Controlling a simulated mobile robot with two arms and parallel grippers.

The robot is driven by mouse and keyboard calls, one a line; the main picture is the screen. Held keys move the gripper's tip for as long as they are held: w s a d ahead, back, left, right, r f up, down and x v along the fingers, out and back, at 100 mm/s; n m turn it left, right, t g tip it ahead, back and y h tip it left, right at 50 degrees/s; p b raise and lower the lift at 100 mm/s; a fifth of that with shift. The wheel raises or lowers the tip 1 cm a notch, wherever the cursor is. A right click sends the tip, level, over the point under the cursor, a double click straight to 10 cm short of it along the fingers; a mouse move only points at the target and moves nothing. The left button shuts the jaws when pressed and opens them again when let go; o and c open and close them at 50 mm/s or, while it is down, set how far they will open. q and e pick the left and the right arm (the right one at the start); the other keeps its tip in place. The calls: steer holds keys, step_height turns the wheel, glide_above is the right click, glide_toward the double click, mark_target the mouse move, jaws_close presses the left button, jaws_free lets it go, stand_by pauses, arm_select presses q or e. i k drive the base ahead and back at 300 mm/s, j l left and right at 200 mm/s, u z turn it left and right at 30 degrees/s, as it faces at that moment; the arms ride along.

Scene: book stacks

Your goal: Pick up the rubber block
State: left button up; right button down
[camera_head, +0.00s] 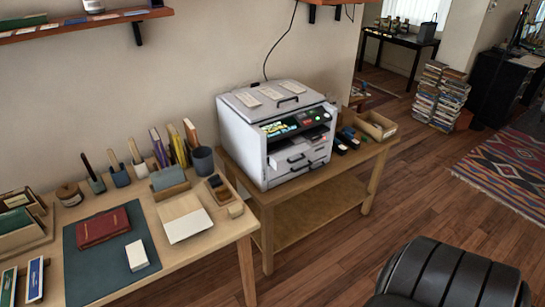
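A small white block (137,255), which looks like the rubber block, lies flat on the dark green desk mat (85,262) on the wooden desk at the left. It is near the right edge of the mat, apart from the red book (103,228) lying behind it. Its top and sides show and nothing covers it. Neither of my grippers is in view.
The desk also holds a pad of paper (185,218), a small tray (221,188), a dark cup (203,161) and several pen holders. A printer (278,130) stands on a lower table to the right. A black chair (450,278) is at the bottom right.

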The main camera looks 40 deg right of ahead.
mark_target(237, 209)
steer(key=z, duration=1.05)
steer(key=u, duration=1.65)
steer(key=z, duration=1.65)
